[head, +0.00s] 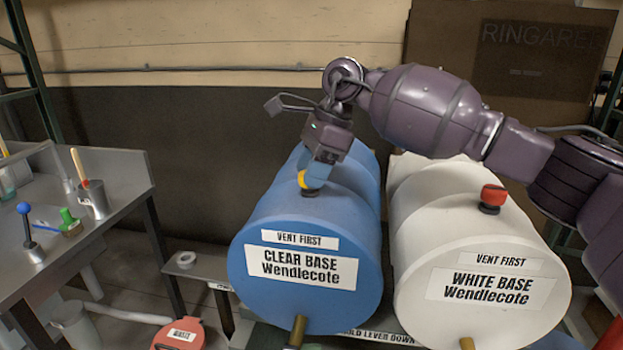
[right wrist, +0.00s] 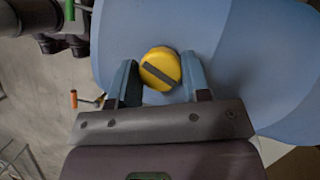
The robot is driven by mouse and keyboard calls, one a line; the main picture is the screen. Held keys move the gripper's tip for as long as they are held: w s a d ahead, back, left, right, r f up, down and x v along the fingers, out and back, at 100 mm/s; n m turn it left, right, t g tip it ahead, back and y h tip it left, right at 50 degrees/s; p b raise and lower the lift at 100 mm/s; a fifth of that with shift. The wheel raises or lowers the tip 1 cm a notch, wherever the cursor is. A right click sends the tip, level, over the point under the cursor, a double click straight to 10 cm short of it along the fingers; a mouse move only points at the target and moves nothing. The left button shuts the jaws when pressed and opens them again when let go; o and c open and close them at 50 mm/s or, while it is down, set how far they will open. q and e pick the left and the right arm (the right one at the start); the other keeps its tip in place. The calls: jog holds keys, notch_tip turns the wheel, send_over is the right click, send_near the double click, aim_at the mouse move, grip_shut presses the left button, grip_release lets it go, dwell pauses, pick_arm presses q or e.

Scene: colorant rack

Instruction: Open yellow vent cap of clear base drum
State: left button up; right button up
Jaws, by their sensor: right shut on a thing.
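The blue clear base drum (head: 285,217) lies on its side, its labelled end facing me. Its yellow vent cap (head: 303,181) is on top near the front end, above a dark neck. My right gripper (head: 316,178) reaches down to the cap from above and behind and is shut on it. In the right wrist view the cap (right wrist: 160,68) is round with a dark bar across it and sits between the two blue fingers (right wrist: 160,80). In the head view the fingers hide part of the cap. My left gripper is in neither view.
The white base drum (head: 470,240) with a red vent cap (head: 493,196) lies close on the right. A brass spigot (head: 298,331) sticks out below the blue drum's label. A metal bench (head: 110,190) with small tools stands left. A red waste container (head: 180,333) is on the floor.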

jog(key=shift+w+f+n+g+b, duration=0.1)
jog(key=shift+f+n+g+b, duration=0.2)
jog(key=shift+n+b, duration=0.4)
jog(key=shift+r+n, duration=0.1)
jog(key=shift+n, duration=0.5)
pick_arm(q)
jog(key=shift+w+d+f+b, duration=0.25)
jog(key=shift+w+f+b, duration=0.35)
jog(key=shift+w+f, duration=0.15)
pick_arm(e)
jog(key=shift+r+n+g+h, duration=0.15)
jog(key=shift+n+g+h, duration=0.15)
jog(key=shift+n+g, duration=0.15)
jog(key=shift+r, duration=0.15)
jog(key=o, duration=0.9)
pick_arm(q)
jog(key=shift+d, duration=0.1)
